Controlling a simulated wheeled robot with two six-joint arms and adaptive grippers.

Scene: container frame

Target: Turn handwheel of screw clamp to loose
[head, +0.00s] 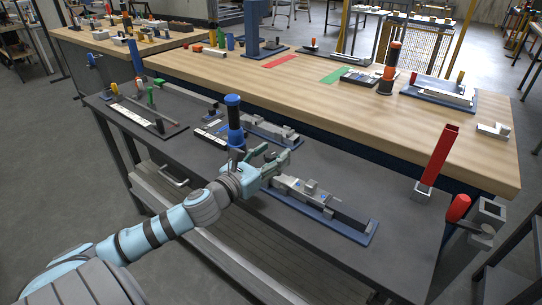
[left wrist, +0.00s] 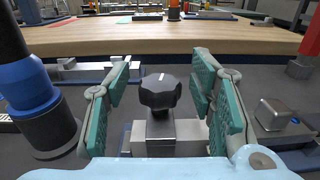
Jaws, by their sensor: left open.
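The black lobed handwheel (left wrist: 160,93) of the screw clamp shows in the left wrist view. It sits on top of a grey metal block (left wrist: 160,135) and has a white mark on its upper face. My left gripper (left wrist: 158,84) is open, with one green-padded finger on each side of the handwheel and a visible gap on both sides. In the head view my left gripper (head: 272,160) is at the left end of a grey clamp (head: 312,194) on a blue base plate (head: 352,235). The handwheel cannot be made out there. My right gripper is not in view.
A blue and black cylindrical tool (head: 234,122) stands close to the left of my gripper. Another grey clamp (head: 270,130) lies just behind it. A red upright bar (head: 438,158) stands at the right. The dark tabletop (head: 375,185) is clear between.

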